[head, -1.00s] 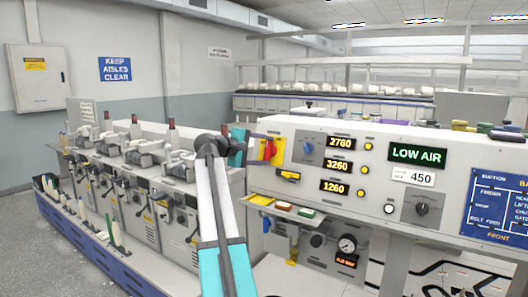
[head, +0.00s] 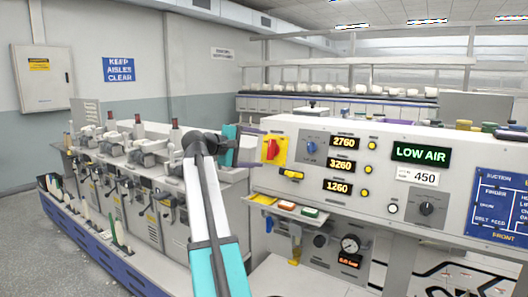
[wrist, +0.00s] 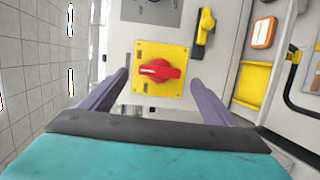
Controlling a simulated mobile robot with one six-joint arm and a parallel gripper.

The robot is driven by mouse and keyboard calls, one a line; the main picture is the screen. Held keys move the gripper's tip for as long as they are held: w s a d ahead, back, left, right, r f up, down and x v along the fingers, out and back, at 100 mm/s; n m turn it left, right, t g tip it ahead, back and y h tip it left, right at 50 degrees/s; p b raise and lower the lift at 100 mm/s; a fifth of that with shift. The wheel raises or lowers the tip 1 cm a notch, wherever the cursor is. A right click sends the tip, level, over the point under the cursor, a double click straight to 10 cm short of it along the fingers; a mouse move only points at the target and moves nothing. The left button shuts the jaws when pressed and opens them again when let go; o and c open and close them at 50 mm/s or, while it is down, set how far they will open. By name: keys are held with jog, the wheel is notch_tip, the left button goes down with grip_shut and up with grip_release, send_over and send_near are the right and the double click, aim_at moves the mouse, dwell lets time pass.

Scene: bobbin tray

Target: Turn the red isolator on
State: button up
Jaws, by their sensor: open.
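The red isolator knob (head: 272,149) sits on a yellow square plate (head: 283,152) at the left end of the grey panel front. Its grip stands about upright in the head view. In the wrist view the red knob (wrist: 160,70) lies sideways across the yellow plate (wrist: 148,48). My gripper (head: 258,149) is just left of the plate in the head view. In the wrist view my gripper (wrist: 158,79) is open, its two purple fingers on either side of the plate and knob. It holds nothing, and no finger visibly touches the knob.
A blue selector (head: 310,149) is right of the isolator. The sign reads LOW AIR (head: 420,154). A row of spindle machines (head: 130,190) stands at left.

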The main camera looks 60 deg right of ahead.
jog(key=v, duration=0.8)
jog(key=shift+a+b, duration=0.4)
jog(key=shift+b, duration=0.05)
jog(key=shift+w, duration=0.15)
